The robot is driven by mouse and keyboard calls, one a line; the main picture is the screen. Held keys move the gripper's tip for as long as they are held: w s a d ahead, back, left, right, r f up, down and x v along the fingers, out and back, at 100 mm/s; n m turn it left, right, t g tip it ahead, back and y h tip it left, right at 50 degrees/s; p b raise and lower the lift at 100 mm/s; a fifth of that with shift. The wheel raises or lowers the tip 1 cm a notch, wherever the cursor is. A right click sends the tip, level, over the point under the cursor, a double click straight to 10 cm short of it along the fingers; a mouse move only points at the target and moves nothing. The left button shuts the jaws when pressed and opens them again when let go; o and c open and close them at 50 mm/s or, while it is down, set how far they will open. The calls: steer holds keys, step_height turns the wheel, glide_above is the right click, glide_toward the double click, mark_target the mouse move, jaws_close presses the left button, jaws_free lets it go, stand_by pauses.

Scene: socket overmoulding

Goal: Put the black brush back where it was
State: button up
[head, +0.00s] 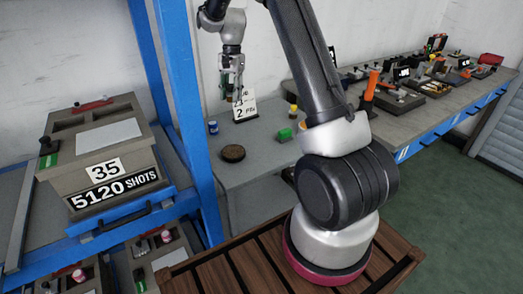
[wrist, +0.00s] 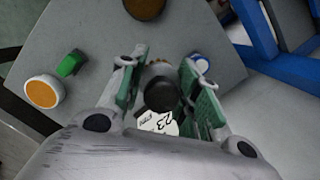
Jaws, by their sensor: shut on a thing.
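My gripper (wrist: 162,92) is over the grey bench and shut on a dark thing, which I take for the black brush (wrist: 161,95). In the wrist view its round black end shows between the two green-padded fingers. In the head view my gripper (head: 231,90) is upright in front of the white wall, beside a white number card (head: 245,109). The brush is small and mostly hidden there, so I cannot tell whether it touches the bench.
On the grey bench (head: 262,160) are a blue-lidded jar (head: 213,127), a green block (head: 285,134), a yellow-topped jar (head: 293,111) and a round brown disc (head: 233,153). A blue post (head: 185,110) and a box marked 35 (head: 105,150) stand left. Bare bench surrounds the disc.

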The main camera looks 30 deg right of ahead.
steer(key=s+d+f+m+t, duration=0.1)
steer(key=s+d+f+m, duration=0.2)
steer(key=s+m, duration=0.35)
steer(key=m+t, duration=0.1)
steer(key=m, duration=0.8)
glide_above(263, 151)
step_height(263, 151, down, 4)
steer(key=f, duration=0.5)
steer(key=shift+s+d, duration=0.2)
steer(key=shift+s, duration=0.05)
steer(key=shift+f, duration=2.25)
steer(key=o, duration=1.2)
steer(key=shift+f, duration=0.15)
